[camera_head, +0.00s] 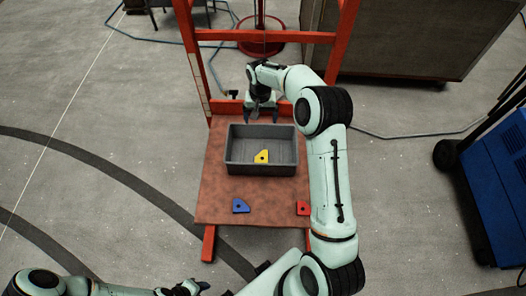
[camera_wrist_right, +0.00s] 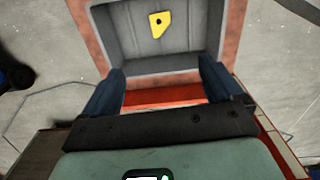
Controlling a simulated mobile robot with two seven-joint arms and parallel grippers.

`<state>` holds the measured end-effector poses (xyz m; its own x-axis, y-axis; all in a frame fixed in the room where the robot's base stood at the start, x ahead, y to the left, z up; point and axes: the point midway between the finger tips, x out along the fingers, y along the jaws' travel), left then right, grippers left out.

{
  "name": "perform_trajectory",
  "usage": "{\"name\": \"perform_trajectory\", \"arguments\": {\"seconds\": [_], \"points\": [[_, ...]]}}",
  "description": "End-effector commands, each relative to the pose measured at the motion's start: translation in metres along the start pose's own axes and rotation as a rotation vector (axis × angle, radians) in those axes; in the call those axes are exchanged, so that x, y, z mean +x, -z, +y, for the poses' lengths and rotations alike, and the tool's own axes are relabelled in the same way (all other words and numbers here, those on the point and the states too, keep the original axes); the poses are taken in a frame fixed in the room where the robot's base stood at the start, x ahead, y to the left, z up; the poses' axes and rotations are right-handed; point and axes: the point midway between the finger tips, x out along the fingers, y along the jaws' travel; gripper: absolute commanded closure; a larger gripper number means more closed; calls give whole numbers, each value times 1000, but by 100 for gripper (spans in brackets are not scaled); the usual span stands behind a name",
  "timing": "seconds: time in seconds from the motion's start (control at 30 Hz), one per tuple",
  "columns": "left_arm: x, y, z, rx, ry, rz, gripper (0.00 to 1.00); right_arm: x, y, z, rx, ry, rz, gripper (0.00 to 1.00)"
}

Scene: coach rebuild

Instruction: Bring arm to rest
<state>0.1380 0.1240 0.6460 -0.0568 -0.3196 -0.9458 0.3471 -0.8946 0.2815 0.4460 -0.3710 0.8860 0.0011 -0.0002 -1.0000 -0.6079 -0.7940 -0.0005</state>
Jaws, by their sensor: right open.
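My right gripper (camera_head: 260,116) is above the far edge of the grey bin, with its arm reaching along the right side of the table. In the right wrist view the right gripper (camera_wrist_right: 162,68) has its two dark fingers wide apart with nothing between them. The grey bin (camera_head: 262,170) stands on the reddish-brown table (camera_head: 222,208). My left gripper (camera_head: 188,288) is at the bottom edge, left of centre, apart from the table; its jaws are too small to judge.
A yellow piece (camera_head: 262,157) lies in the bin. A blue piece (camera_head: 240,205) and a red piece (camera_head: 303,208) lie on the table in front, the red one close to my right arm. An orange frame (camera_head: 265,36) rises at the back. A blue machine (camera_head: 495,165) stands at right.

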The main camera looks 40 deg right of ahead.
Motion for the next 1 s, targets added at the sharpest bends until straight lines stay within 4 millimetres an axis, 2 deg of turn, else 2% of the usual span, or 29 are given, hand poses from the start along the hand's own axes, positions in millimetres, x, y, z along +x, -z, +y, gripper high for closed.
{"name": "perform_trajectory", "arguments": {"seconds": [0.5, 0.57, 0.67, 0.77, 0.8, 0.87, 0.9, 0.97, 1.0], "points": [[0, 0, 0, 0, 0, 0, 57, 0, -1, 0, -1, 0, -2, 7], [0, 0, 0, 0, 0, 0, 57, 6, -4, -2, -9, 5, -8, 7], [0, 0, 0, 0, 0, 0, 57, 35, -20, -12, -48, 28, -31, 7], [0, 0, 0, 0, 0, 0, 57, 85, -53, -28, -110, 75, -69, 7], [0, 0, 0, 0, 0, 0, 57, 107, -72, -34, -137, 99, -86, 7], [0, 0, 0, 0, 0, 0, 57, 140, -105, -42, -173, 136, -111, 7], [0, 0, 0, 0, 0, 0, 57, 160, -129, -46, -194, 160, -126, 7], [0, 0, 0, 0, 0, 0, 57, 186, -167, -50, -220, 194, -148, 7], [0, 0, 0, 0, 0, 0, 57, 202, -194, -50, -234, 213, -162, 7]]}}
